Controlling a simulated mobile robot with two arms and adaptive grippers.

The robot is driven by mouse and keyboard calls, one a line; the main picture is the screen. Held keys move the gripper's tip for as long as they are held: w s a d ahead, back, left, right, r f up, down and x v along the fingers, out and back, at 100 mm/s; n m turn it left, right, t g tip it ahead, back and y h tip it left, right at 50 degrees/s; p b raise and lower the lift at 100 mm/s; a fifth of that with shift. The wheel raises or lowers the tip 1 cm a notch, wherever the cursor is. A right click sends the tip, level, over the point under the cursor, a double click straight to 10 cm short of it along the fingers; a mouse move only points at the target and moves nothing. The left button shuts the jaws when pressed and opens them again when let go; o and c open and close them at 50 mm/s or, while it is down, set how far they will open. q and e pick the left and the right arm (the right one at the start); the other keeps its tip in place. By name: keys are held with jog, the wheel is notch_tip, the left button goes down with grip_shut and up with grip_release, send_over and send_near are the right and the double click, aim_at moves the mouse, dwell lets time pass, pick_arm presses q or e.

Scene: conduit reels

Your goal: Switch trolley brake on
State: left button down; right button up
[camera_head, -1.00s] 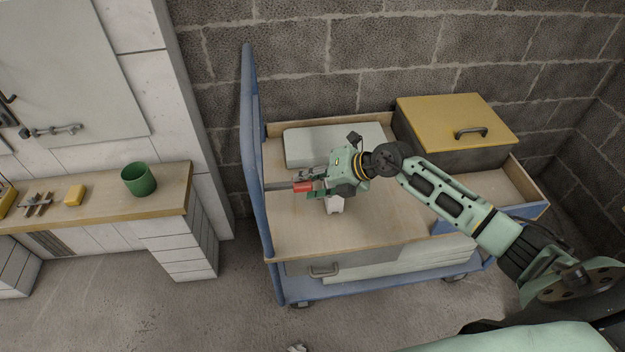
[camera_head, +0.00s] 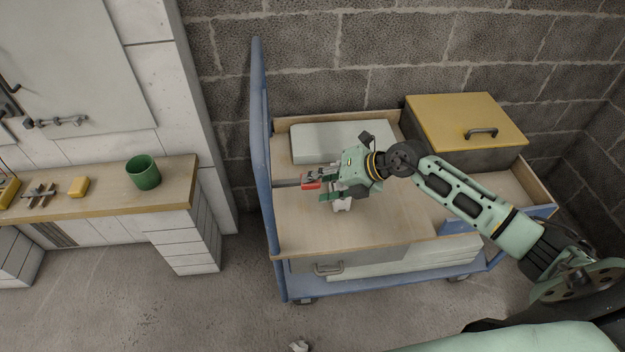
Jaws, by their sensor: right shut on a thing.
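The blue trolley (camera_head: 262,150) stands against the block wall, with a tall push frame at its left end and a wooden top. A grey lever with a red grip (camera_head: 311,180) juts out to the right from the push frame, roughly level. My right gripper (camera_head: 322,183) reaches in from the right over the trolley top, and its fingers are shut on the red grip. The fingers partly cover the grip. A small white object (camera_head: 342,205) shows just below the gripper; I cannot tell what it is. My left gripper is not in view.
A yellow-lidded box (camera_head: 465,120) with a handle stands at the trolley's back right. A pale flat case (camera_head: 325,143) lies at its back. The front floor is mostly clear.

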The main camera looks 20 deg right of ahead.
jog(key=v, duration=1)
jog(key=shift+r, duration=0.2)
jog(key=shift+w, duration=0.1)
